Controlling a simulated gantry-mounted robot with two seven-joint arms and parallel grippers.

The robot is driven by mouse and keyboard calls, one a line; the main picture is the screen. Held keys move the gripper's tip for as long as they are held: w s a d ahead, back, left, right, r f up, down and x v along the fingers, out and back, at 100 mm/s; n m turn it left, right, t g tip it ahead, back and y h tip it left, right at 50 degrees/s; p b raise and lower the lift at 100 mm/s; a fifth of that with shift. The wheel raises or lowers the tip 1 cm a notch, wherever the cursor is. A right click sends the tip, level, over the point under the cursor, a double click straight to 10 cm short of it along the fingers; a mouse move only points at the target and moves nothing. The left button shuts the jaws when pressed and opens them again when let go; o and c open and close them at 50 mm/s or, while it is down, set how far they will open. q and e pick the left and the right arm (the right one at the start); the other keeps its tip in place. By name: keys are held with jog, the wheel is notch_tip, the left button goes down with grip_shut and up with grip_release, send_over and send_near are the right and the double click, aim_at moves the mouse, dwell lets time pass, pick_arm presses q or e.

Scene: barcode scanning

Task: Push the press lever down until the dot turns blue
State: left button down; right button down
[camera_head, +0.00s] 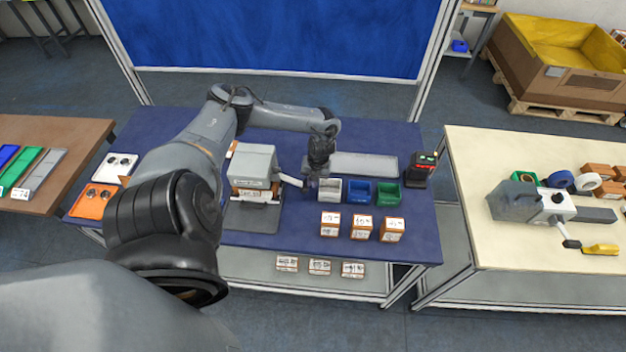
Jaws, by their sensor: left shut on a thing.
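The grey press (254,165) stands on the blue table, with a box under its head. Its press lever (290,181) sticks out to the right, and its outer end is hidden at my left gripper. My left gripper (311,187) is shut on the lever's end, just right of the press. It is small and dark here, so the fingers are hard to make out. I cannot make out the dot or its colour. My right gripper is not in view.
White (329,190), blue (359,192) and green (388,193) bins stand right of the gripper, with three labelled boxes (361,227) in front. A scanner-like device (421,170) stands at the table's right end. A grey device (545,203) lies on the cream table.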

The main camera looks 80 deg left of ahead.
pick_arm(q)
jog(key=shift+s+a+f, duration=0.1)
jog(key=shift+s+f, duration=0.3)
jog(key=shift+f, duration=0.25)
jog(key=w+d+r+p, duration=0.1)
jog(key=w+r, duration=0.2)
jog(key=r, duration=0.3)
jog(key=w+d+r+p, duration=0.1)
jog(key=w+r, duration=0.3)
jog(key=r, duration=0.3)
jog(key=shift+r, duration=0.3)
jog(key=shift+d, duration=0.1)
